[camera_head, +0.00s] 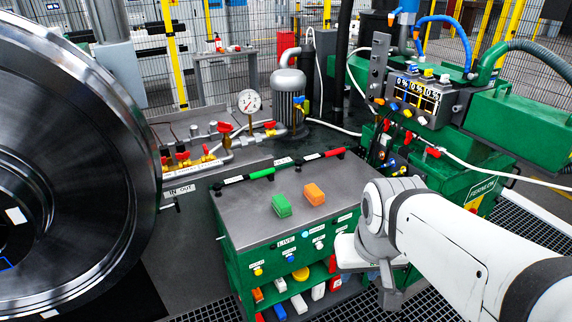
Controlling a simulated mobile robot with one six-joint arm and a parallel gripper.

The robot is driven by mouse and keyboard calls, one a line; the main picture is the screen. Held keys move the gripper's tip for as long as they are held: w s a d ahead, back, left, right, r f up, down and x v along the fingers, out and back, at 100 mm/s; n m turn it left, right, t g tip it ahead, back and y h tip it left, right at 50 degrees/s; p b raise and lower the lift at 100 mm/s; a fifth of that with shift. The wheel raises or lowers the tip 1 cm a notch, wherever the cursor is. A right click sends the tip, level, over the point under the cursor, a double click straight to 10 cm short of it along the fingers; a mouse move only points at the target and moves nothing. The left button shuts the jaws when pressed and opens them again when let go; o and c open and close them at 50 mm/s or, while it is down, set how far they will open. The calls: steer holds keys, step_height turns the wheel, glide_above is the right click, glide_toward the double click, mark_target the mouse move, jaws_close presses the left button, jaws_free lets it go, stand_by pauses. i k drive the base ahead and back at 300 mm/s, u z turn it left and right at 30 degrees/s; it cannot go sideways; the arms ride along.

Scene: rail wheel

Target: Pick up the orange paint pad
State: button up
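The orange paint pad (314,194) lies on the grey top of the green cart (250,205), right of centre. A green pad (282,205) lies just left of it, with a small gap between them. My white arm reaches in from the lower right, and its wrist is in front of the cart's right side, apart from the orange pad. My gripper's fingers cannot be made out, so I cannot see whether they are open or shut.
A large steel rail wheel (75,165) fills the left side. Pipes with red valves and a pressure gauge (249,101) stand behind the cart. A green machine with a control panel (415,98) stands at the right. Several coloured items sit on the cart's lower shelves. The air above the pads looks clear.

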mark_target(312, 192)
steer(key=i, duration=1)
steer(key=u, duration=0.05)
